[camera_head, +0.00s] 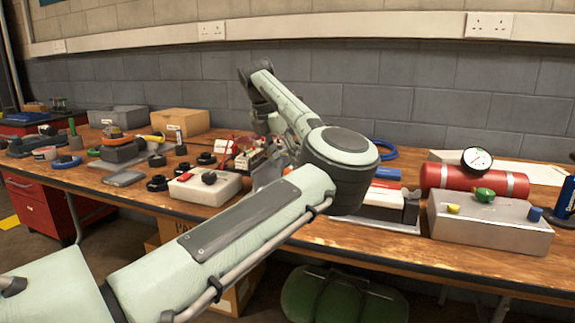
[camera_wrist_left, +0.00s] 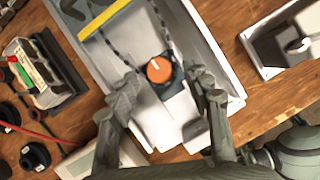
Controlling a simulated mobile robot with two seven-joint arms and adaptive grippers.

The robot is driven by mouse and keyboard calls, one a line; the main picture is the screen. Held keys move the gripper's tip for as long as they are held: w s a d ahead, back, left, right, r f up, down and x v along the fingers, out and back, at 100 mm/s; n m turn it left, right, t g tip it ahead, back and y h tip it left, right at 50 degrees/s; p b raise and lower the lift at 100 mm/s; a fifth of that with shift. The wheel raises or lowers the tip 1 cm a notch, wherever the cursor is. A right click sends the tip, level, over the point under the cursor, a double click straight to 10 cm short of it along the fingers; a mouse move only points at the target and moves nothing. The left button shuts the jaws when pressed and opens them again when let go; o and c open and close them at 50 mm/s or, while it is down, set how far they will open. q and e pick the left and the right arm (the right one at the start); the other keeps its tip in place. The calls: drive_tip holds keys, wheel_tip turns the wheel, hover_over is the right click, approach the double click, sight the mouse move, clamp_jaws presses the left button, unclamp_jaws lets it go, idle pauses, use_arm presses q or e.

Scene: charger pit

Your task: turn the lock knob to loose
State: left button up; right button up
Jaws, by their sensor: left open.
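The lock knob (camera_wrist_left: 159,70) is a round orange knob with a white mark on its top, in the left wrist view. It sits on a small dark base inside a long pale grey tray (camera_wrist_left: 187,38). My left gripper (camera_wrist_left: 160,88) is open, with one finger on each side of the knob. I see no clear contact, and the height of the fingers above the knob is hard to tell. In the head view my left arm and its elbow hide most of this spot, and the knob is not seen there. My right gripper is in neither view.
A yellow bar (camera_wrist_left: 104,19) and dark cords lie across the tray. Beside it stand a holder with green and red parts (camera_wrist_left: 38,70) and a pale box with a dark part (camera_wrist_left: 286,42). A red cylinder (camera_head: 452,178) with a gauge is at the right of the bench.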

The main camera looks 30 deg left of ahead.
use_arm(q)
drive_tip(key=shift+w+f, duration=0.2)
drive_tip(key=shift+f, duration=0.25)
drive_tip(key=shift+c, duration=0.5)
clamp_jaws()
